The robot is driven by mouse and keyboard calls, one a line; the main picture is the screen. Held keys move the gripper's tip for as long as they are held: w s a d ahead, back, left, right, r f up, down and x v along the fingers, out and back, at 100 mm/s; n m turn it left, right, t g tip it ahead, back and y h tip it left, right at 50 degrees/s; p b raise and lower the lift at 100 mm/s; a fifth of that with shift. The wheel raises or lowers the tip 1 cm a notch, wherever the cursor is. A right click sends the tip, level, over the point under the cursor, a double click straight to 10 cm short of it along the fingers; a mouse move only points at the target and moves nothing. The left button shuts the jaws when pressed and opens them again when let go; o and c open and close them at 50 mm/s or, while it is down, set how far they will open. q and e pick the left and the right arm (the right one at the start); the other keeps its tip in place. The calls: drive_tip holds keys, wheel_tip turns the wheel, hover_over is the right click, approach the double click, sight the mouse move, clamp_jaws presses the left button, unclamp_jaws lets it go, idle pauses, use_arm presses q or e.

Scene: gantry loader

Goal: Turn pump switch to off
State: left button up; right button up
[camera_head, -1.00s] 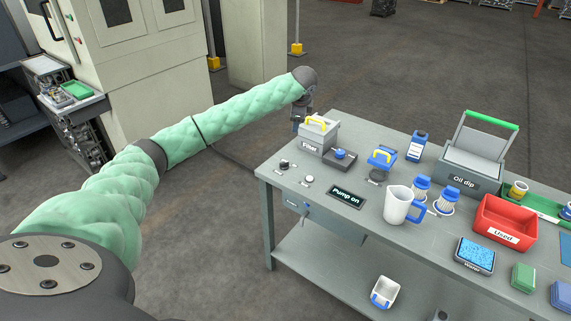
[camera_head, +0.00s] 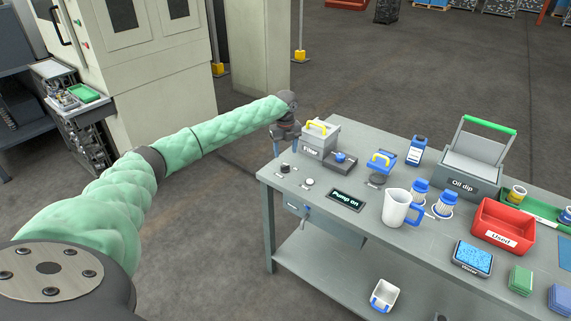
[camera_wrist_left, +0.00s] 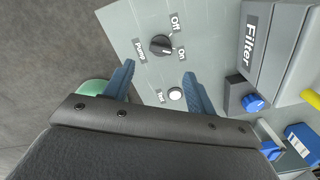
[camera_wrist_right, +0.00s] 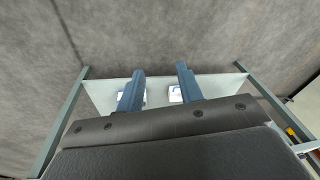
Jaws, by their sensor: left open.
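The pump switch (camera_head: 285,168) is a small black knob at the left corner of the workbench. In the left wrist view the knob (camera_wrist_left: 161,45) sits between the labels Off and On, and its pale mark points towards On. The display (camera_head: 345,200) reads "Pump on". My left gripper (camera_head: 287,147) is open and empty beside the left end of the bench, near the switch. In the left wrist view its fingers (camera_wrist_left: 159,72) are apart, with the knob ahead of the gap between them. My right gripper (camera_wrist_right: 160,70) is open and empty, and shows only in its wrist view.
A white test button (camera_head: 308,182) is close to the switch. The Filter box (camera_head: 319,138) stands just behind it. A white jug (camera_head: 397,206), a red Used tray (camera_head: 503,224) and the oil dip (camera_head: 472,165) are farther right. Floor is clear left of the bench.

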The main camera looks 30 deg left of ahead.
sight(285, 166)
use_arm(q)
wheel_tip(285, 166, down, 6)
drive_tip(key=shift+r+p, duration=0.15)
drive_tip(key=shift+p, duration=0.55)
drive_tip(key=shift+f, duration=0.75)
use_arm(e)
wheel_tip(285, 166, down, 7)
drive_tip(key=w, duration=0.1)
drive_tip(key=shift+w, duration=0.35)
use_arm(q)
drive_tip(key=shift+c, duration=0.5)
use_arm(e)
drive_tip(key=shift+a, duration=0.1)
use_arm(q)
drive_tip(key=c, duration=0.9)
